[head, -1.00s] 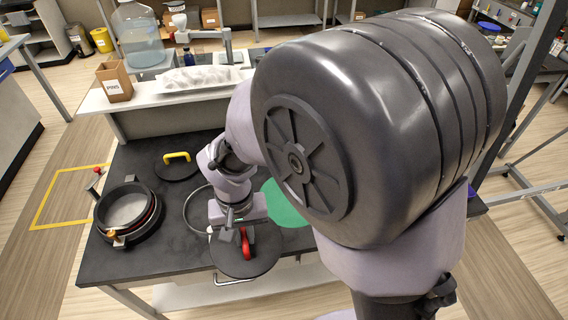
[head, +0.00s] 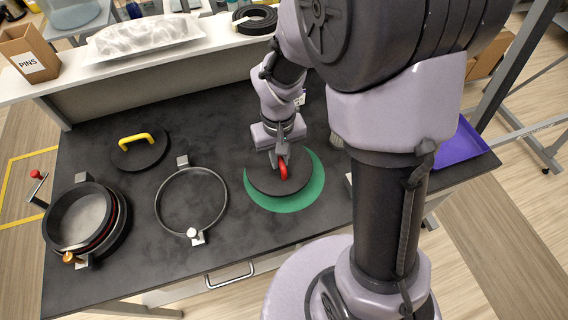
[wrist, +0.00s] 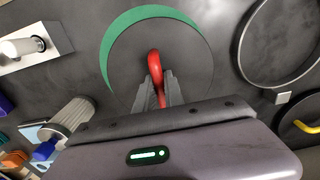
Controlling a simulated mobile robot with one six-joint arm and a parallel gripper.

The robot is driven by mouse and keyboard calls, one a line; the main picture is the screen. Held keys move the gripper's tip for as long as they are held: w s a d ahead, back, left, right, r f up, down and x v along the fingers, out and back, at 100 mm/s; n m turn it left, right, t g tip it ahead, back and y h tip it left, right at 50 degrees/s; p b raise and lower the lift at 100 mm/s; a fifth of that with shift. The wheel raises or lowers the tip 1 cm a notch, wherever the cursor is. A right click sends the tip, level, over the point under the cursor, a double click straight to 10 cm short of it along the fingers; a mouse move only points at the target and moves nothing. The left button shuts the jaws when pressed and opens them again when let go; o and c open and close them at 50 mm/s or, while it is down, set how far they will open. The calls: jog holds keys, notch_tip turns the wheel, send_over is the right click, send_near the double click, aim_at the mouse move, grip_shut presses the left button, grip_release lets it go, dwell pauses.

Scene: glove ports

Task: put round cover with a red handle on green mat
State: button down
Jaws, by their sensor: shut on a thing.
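The round cover (head: 266,184) is a dark disc with a red handle (head: 283,171). It is over the green mat (head: 290,205), off its centre, with a green crescent showing along the right and front in the head view. I cannot tell whether the cover touches the mat or hangs just above it. My gripper (head: 281,158) is shut on the red handle. In the wrist view the fingers (wrist: 158,88) grip the red handle (wrist: 154,64), and the green mat (wrist: 120,35) shows as a crescent beyond the cover (wrist: 195,60).
A dark cover with a yellow handle (head: 138,146) lies at the back left. An empty ring with clamps (head: 160,205) stands left of the mat. A round port with a pale inside (head: 68,243) is at far left. A purple tray (head: 463,147) lies at right.

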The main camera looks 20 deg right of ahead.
jog(key=shift+d, duration=0.5)
jog(key=f+b, duration=0.2)
jog(key=f, duration=0.1)
jog(key=shift+d+f, duration=0.2)
jog(key=shift+w+f, duration=0.15)
jog(key=shift+f, duration=0.1)
jog(key=shift+r, duration=0.15)
jog(key=c, duration=1.4)
grip_release()
jog(key=shift+c, duration=0.2)
